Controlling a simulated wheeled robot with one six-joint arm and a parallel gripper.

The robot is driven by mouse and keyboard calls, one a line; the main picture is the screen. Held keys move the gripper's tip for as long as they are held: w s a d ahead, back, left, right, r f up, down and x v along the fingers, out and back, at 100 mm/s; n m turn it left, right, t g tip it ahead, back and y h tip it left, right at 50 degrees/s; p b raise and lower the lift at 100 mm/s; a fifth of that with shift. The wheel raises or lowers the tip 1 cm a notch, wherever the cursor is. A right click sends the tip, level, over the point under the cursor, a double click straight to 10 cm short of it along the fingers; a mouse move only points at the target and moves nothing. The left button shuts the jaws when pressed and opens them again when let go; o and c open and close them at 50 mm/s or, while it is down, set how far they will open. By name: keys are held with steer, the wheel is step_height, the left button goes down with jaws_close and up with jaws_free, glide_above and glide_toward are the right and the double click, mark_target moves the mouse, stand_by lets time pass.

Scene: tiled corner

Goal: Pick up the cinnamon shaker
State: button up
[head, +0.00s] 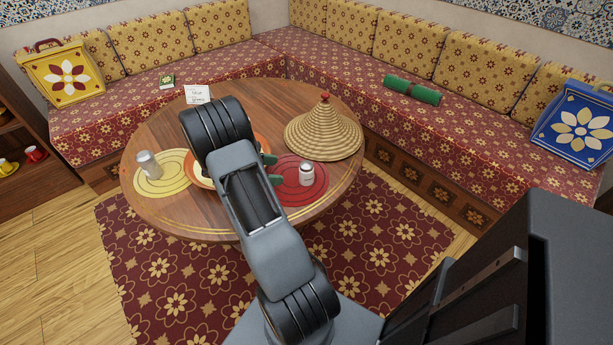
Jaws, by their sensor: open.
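Two small shakers with pale metallic tops stand on the round wooden table. One shaker (148,164) stands on a yellow round mat (178,184) at the left. The other shaker (306,174) stands on a red round mat (318,192) at the right. The labels are too small to tell which holds cinnamon. My gripper (272,170) shows only its green fingertips past my arm. It is open, with the right shaker a little to its right and apart from it. My arm hides the rest of the gripper.
The round table (190,217) also bears a woven cone lid (323,130), a small white card (197,94) and an orange-rimmed dish (199,178) partly behind my arm. Cushioned benches (440,128) line the back and right. Patterned rug (365,240) lies in front.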

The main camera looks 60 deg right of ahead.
mark_target(306, 173)
steer(key=b+x, duration=0.1)
steer(key=x, duration=1)
steer(key=shift+s+f, duration=0.1)
steer(key=shift+s, duration=0.25)
steer(key=c, duration=1)
steer(key=shift+c, duration=0.3)
